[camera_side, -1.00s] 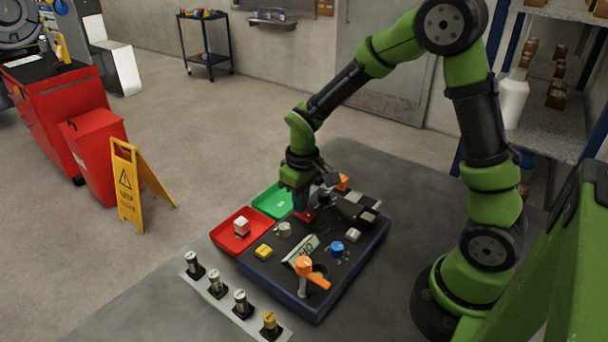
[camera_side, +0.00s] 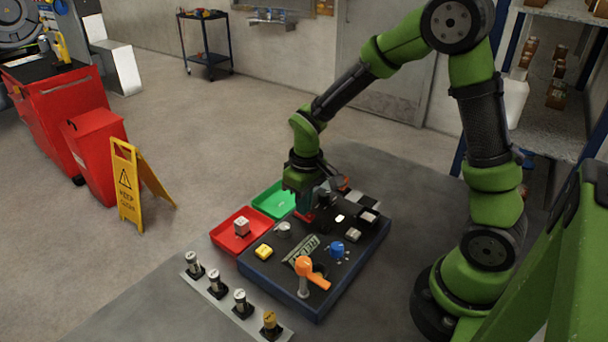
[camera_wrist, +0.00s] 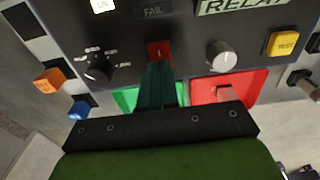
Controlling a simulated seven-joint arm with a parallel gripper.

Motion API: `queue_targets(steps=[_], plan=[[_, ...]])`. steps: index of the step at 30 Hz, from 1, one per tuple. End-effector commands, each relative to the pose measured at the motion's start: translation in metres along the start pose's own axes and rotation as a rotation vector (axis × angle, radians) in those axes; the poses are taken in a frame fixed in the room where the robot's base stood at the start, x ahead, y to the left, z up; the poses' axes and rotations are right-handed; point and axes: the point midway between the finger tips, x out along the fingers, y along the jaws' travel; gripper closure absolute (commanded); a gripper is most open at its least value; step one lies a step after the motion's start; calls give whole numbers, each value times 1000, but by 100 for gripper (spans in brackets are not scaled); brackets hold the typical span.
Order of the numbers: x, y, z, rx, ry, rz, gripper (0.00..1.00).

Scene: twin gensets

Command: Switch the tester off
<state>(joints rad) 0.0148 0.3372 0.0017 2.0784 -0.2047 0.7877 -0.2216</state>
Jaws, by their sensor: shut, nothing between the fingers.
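The tester (camera_side: 262,272) is a dark panel box with a blue-edged body on the table. Its red rocker switch (camera_wrist: 158,47) shows in the wrist view, straight ahead of my fingertips. My gripper (camera_wrist: 157,68) is shut and empty, its green fingers at the rocker's near edge; I cannot tell whether they touch. In the side view my gripper (camera_side: 303,208) points down at the rocker, which it partly hides. The display (camera_side: 304,255) reads RELAY; it also shows in the wrist view (camera_wrist: 243,5). The ON lamp (camera_wrist: 103,5) is lit white; the FAIL lamp (camera_wrist: 153,9) is dark.
Around the rocker are a black dial (camera_wrist: 97,70), a grey knob (camera_wrist: 222,56) and a yellow button (camera_wrist: 285,43). An orange lever (camera_side: 316,281) stands up at the front. Green (camera_side: 270,208) and red (camera_side: 229,246) trays adjoin the panel.

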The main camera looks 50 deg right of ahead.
Motion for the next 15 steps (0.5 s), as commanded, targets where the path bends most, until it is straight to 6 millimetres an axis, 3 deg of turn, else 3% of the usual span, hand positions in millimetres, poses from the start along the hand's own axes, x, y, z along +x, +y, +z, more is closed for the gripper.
queue_targets(steps=[1, 5, 15], plan=[[0, 0, 6, 2, -19, -1, 100], [-23, 0, -2, -2, 6, 1, 100], [-104, 0, -6, -7, 28, 2, 100]])
